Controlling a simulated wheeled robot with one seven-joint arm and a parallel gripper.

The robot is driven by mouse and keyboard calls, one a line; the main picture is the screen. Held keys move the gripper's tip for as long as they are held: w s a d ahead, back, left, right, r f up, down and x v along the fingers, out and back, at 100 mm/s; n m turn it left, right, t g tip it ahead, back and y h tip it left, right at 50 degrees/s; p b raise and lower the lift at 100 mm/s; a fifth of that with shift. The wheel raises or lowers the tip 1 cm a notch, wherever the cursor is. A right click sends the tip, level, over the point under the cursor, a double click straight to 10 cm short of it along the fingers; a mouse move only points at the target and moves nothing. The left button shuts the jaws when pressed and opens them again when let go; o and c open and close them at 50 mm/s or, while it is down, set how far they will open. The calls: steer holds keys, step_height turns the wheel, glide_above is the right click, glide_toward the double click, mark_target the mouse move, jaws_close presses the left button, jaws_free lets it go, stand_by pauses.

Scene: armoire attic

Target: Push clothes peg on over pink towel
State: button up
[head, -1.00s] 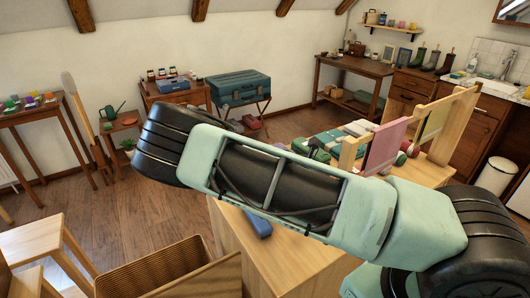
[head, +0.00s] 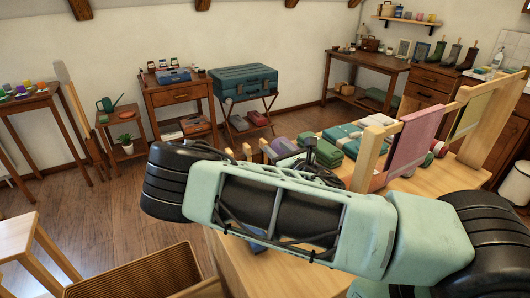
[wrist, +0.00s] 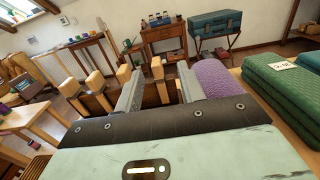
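The pink towel (head: 415,142) hangs over a wooden rack (head: 366,165) at the right of the head view. In the wrist view, light wooden prongs with brown bodies, apparently clothes pegs (wrist: 96,80), stand at and left of my gripper (wrist: 159,88). Similar wooden tips (head: 247,151) show behind my arm in the head view. My gripper's two grey fingers are apart, with a brown body and wooden prong (wrist: 157,69) between or just beyond them. Whether the fingers touch it is unclear. My arm hides most of the gripper in the head view.
A purple rolled cloth (wrist: 211,78) lies right of the fingers, with folded green towels (wrist: 284,84) beyond it. A yellow-green towel (head: 470,113) hangs farther along the rack. A ribbed wooden box (head: 140,278) stands at the front left. Open floor lies left of the table.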

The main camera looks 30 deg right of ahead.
mark_target(263, 140)
steer(key=shift+w+a+f+p, duration=0.15)
steer(key=shift+w+p, duration=0.15)
steer(key=shift+w, duration=0.9)
steer(key=shift+w+a+f+p, duration=0.1)
steer(key=shift+w+p, duration=0.2)
steer(key=shift+w, duration=0.9)
steer(key=shift+w+a+f+p, duration=0.15)
steer(key=shift+w+p, duration=0.15)
steer(key=shift+w, duration=0.9)
steer(key=shift+r, duration=0.1)
jaws_close()
